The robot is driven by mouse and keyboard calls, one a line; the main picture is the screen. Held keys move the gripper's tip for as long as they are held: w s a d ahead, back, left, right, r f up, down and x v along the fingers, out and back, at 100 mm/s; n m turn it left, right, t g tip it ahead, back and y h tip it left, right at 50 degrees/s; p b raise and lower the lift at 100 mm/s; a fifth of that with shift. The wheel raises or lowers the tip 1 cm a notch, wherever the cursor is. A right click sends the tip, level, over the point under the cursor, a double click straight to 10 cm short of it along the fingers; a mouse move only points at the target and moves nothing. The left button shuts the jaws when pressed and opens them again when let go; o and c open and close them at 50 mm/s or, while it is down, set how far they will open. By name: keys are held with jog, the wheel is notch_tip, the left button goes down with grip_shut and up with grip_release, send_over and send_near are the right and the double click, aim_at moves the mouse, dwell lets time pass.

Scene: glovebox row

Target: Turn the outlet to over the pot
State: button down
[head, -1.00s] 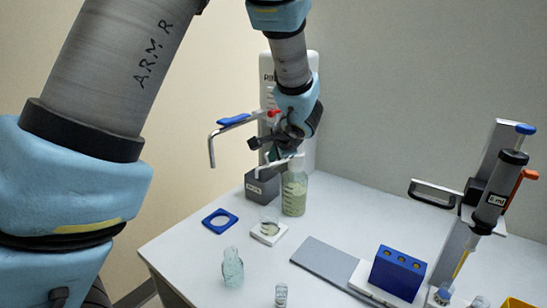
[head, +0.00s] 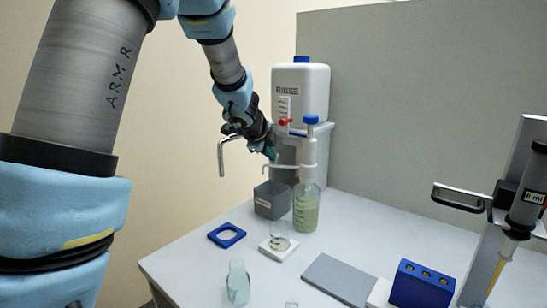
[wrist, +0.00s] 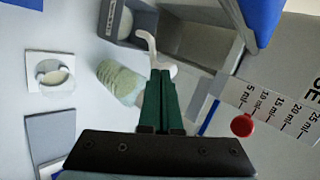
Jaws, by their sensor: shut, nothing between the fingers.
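A bottle with a pale green content (head: 306,208) stands upright on the bench, topped by a white dispenser with a blue cap (head: 311,120). Its thin white outlet (head: 285,167) points left, with a bent-down tip; its hooked tip also shows in the wrist view (wrist: 150,45). A small clear glass pot (head: 280,243) stands on a white square plate, in front and left of the bottle. My gripper (head: 270,154) is shut and empty, its green fingers beside the outlet. In the wrist view my fingertips (wrist: 160,72) overlap the outlet's arm; I cannot tell if they touch.
A white tank (head: 300,88) with a red tap stands behind the bottle. A grey box (head: 271,200) is left of the bottle.

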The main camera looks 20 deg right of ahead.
jog(key=shift+w+d+m+p, duration=0.2)
jog(key=shift+w+p, duration=0.2)
jog(key=shift+w, duration=0.15)
jog(key=shift+w+d+m+p, duration=0.2)
jog(key=shift+w+p, duration=0.2)
jog(key=shift+w, duration=0.1)
jog(key=shift+s, duration=0.1)
jog(key=shift+s+d, duration=0.35)
jog(key=shift+s, duration=0.25)
jog(key=shift+a, duration=0.1)
